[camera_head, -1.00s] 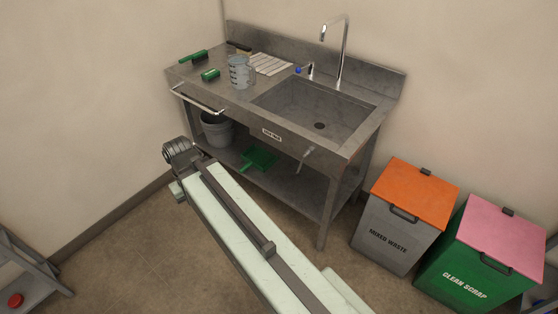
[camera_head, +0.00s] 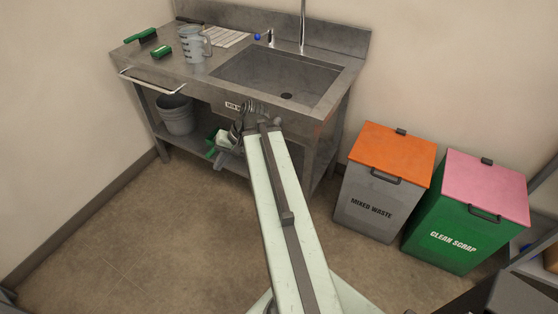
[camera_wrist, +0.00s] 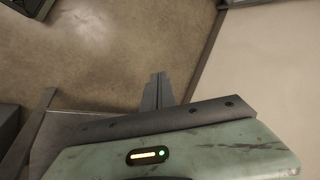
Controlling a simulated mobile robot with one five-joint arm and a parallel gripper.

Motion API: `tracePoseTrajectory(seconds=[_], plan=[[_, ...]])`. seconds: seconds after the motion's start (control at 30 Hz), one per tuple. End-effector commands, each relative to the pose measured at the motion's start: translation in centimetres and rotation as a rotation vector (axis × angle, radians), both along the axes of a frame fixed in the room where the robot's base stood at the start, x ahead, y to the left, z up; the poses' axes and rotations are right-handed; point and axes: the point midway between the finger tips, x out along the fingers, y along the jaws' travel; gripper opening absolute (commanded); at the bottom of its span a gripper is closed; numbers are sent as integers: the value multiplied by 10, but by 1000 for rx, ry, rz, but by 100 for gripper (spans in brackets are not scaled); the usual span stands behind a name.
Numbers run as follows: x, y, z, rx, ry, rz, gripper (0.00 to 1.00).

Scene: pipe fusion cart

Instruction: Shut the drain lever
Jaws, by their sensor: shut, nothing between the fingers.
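The sink bench (camera_head: 210,78) stands against the back wall in the head view, with its steel basin (camera_head: 275,82) and dark drain hole. The drain lever is hidden in the head view, behind my arm's end at the bench's front. I cannot tell whether my gripper touches it. In the wrist view my gripper (camera_wrist: 157,82) has its two fingers together, with nothing between them. Floor and a pale wall lie beyond the fingers there, and no lever can be made out.
A grey mixed waste bin (camera_head: 372,208) and a green clean scrap bin (camera_head: 455,240) stand to the right. A grey bucket (camera_head: 176,115) sits on the lower shelf. A towel rail (camera_head: 150,82) juts from the bench's left front. The floor at left is clear.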

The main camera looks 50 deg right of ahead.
Motion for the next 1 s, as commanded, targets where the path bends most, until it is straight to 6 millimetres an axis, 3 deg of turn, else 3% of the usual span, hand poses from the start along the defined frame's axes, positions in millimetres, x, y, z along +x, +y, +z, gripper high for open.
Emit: tracePoseTrajectory(seconds=[0.03, 0.2, 0.3, 0.4, 0.5, 0.6, 0.87, 1.0], plan=[[-12, -41, -30, 54, -52, -105, 0], [-63, -159, -45, 209, -265, -412, 0], [-100, -212, -45, 263, -380, -551, 0], [-130, -247, -41, 294, -464, -644, 0], [-147, -265, -36, 309, -511, -693, 0], [-152, -270, -32, 314, -526, -707, 0], [-151, -269, -31, 314, -524, -703, 0], [-141, -267, -37, 312, -524, -704, 0]])
